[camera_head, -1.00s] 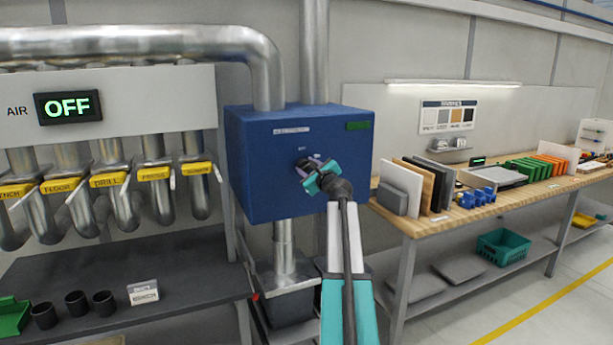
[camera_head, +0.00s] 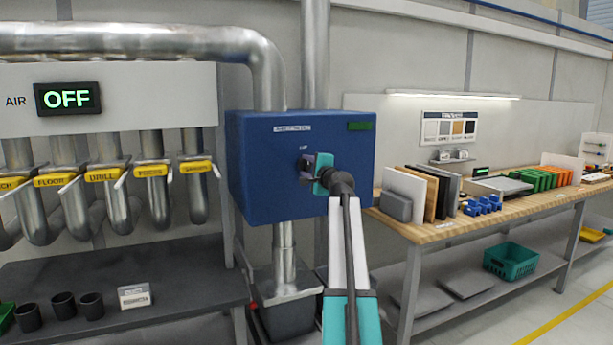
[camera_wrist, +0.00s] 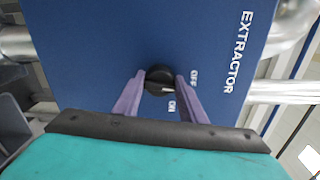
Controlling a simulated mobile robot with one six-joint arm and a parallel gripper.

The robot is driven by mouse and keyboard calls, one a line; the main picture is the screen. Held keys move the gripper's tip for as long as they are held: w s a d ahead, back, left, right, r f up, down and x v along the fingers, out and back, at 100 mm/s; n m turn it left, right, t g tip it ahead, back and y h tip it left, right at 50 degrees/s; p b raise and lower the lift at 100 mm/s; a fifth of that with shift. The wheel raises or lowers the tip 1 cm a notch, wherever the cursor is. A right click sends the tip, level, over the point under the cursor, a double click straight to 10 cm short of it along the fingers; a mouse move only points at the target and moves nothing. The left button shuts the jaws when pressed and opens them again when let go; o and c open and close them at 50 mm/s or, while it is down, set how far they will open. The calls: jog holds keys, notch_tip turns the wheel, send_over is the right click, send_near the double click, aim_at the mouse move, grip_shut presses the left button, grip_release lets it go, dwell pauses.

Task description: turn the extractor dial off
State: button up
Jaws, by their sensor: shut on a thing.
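The extractor box (camera_head: 262,190) is a blue cabinet with pipes above and below it. Its dial (camera_wrist: 157,76) is a round black knob with a white pointer mark, beside the words OFF and ON. The mark faces right in the wrist view, roughly between the two words. My gripper (camera_head: 310,168) is at the front face of the box. In the wrist view its purple fingers (camera_wrist: 159,82) stand on either side of the dial, shut on it. In the head view the gripper mostly hides the dial.
A workbench (camera_head: 430,232) with upright panels and blue parts stands to the right. A dark shelf (camera_head: 180,275) with several black cups is at the left. An air display (camera_head: 67,98) reads OFF above the pipe gates with yellow labels.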

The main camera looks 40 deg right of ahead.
jog(key=shift+n+b, duration=0.6)
jog(key=shift+n, duration=0.2)
jog(key=o, duration=1.1)
jog(key=shift+w+a, duration=0.1)
jog(key=shift+c, duration=0.2)
jog(key=shift+s, duration=0.2)
jog(key=shift+v, duration=0.85)
jog(key=b+v, duration=0.1)
jog(key=v, duration=1)
jog(key=shift+s, duration=0.35)
jog(key=shift+a+f, duration=0.1)
jog(key=shift+a, duration=0.05)
